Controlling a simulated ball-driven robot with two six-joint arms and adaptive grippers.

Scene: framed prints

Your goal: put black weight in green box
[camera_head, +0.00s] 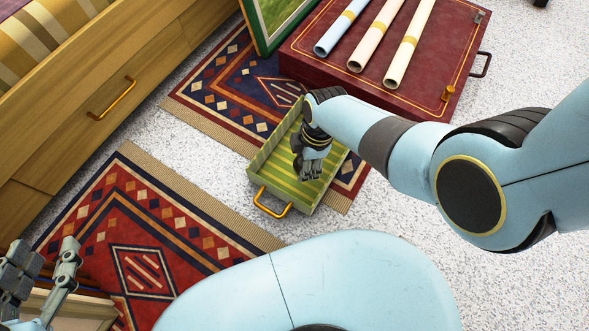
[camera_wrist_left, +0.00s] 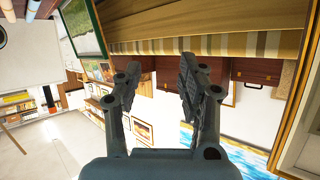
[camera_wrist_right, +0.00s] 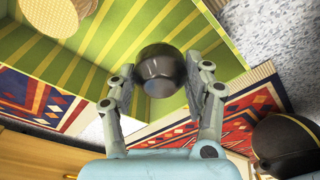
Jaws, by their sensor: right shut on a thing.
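The green box (camera_head: 270,165) is an open drawer-like tray with green striped lining and an orange handle, lying on the rugs in the head view. My right gripper (camera_head: 312,172) reaches down over it. In the right wrist view my right gripper (camera_wrist_right: 163,100) is shut on the black weight (camera_wrist_right: 161,71), a dark round piece, with the green striped lining (camera_wrist_right: 60,45) behind it. In the head view the weight is mostly hidden by the gripper. My left gripper (camera_head: 45,275) is at the lower left, open and empty; it also shows in the left wrist view (camera_wrist_left: 160,75).
A dark red case (camera_head: 440,60) with several rolled prints (camera_head: 378,35) stands behind the box. A wooden drawer unit (camera_head: 90,90) is at the left. A green-framed picture (camera_head: 275,20) leans at the top. Patterned rugs (camera_head: 150,235) cover the floor.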

